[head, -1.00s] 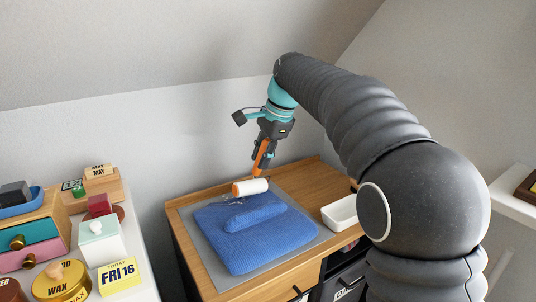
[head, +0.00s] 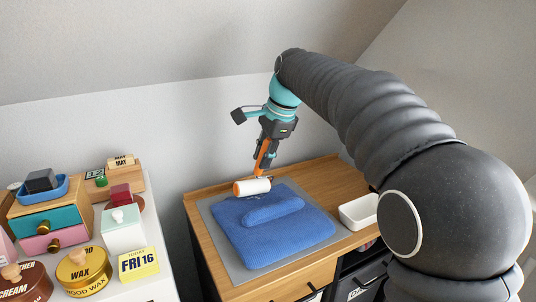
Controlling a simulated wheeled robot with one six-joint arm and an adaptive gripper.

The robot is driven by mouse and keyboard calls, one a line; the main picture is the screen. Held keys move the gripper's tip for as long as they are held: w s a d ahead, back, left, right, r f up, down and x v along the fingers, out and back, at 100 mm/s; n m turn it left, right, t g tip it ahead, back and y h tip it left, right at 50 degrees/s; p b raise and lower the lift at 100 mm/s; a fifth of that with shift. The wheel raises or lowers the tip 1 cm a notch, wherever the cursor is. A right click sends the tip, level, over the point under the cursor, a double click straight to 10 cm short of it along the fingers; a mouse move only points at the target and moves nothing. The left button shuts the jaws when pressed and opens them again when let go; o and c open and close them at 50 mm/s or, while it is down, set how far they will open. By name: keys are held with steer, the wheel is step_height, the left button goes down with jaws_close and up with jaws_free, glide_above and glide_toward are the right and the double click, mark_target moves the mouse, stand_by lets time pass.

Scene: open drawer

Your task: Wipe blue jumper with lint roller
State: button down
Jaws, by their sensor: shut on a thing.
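The blue jumper (head: 275,240) lies folded on a grey mat (head: 237,272) on the wooden desk. A folded part, likely a sleeve, lies across its far half. My gripper (head: 265,150) points down above the far side of the desk, shut on the orange handle of the lint roller (head: 254,186). The roller's white cylinder lies roughly level at the jumper's far left edge. I cannot tell whether it touches the cloth or hovers just above it. The fingertips are small and partly hidden by the handle.
A white open box (head: 359,213) stands on the desk, right of the mat. An open drawer (head: 358,275) is below, partly hidden by my arm.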

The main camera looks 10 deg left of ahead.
steer(key=shift+s+a, duration=0.6)
steer(key=shift+a, duration=0.25)
step_height(320, 180, up, 6)
stand_by(0.4)
step_height(320, 180, up, 3)
stand_by(0.6)
steer(key=shift+f, duration=0.1)
stand_by(0.3)
